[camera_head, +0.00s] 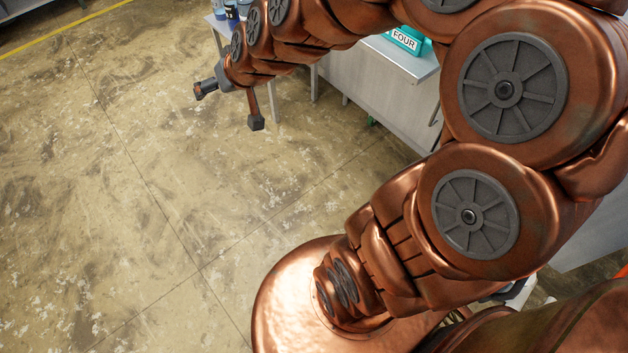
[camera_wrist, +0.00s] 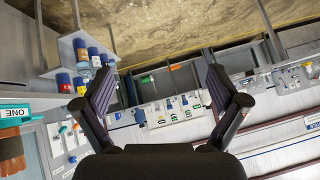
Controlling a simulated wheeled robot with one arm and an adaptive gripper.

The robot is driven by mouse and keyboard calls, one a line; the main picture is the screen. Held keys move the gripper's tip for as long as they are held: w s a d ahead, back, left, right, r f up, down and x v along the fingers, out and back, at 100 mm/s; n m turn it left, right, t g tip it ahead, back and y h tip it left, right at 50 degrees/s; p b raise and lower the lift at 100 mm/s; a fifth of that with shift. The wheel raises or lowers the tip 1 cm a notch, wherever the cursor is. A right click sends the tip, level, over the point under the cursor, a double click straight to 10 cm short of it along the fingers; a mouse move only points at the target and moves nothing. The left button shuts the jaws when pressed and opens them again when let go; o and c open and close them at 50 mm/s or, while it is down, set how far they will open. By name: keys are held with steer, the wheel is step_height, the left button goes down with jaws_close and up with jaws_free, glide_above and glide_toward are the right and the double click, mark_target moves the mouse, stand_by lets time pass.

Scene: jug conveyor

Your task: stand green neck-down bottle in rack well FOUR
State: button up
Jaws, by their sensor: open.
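My gripper (camera_wrist: 158,82) is open in the wrist view, its two dark fingers spread wide with nothing between them. In the head view my arm hides much of the scene. A teal piece with a white sign reading FOUR (camera_head: 404,40) shows at the top right, partly cut off and partly behind my arm; its wells are not visible. A sign reading ONE (camera_wrist: 14,112) shows at the left of the wrist view. I cannot make out a green neck-down bottle in either view.
Blue-capped containers (camera_wrist: 80,50) stand on a shelf at the wrist view's upper left. Orange objects (camera_wrist: 12,150) are at its lower left. Small items (camera_wrist: 170,108) lie on a light surface beyond my fingers. The concrete floor (camera_head: 110,200) is clear on the head view's left.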

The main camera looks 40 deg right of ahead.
steer(key=s+f+n+g+h, duration=0.1)
steer(key=s+g, duration=0.9)
steer(key=s, duration=2)
steer(key=shift+s+a+f+n+g+h, duration=0.3)
steer(key=shift+s+f+g+h, duration=0.1)
steer(key=shift+f, duration=0.15)
step_height(320, 180, up, 11)
steer(key=p, duration=1)
steer(key=shift+w+r+p, duration=0.15)
steer(key=shift+w+p, duration=0.1)
steer(key=shift+p, duration=0.15)
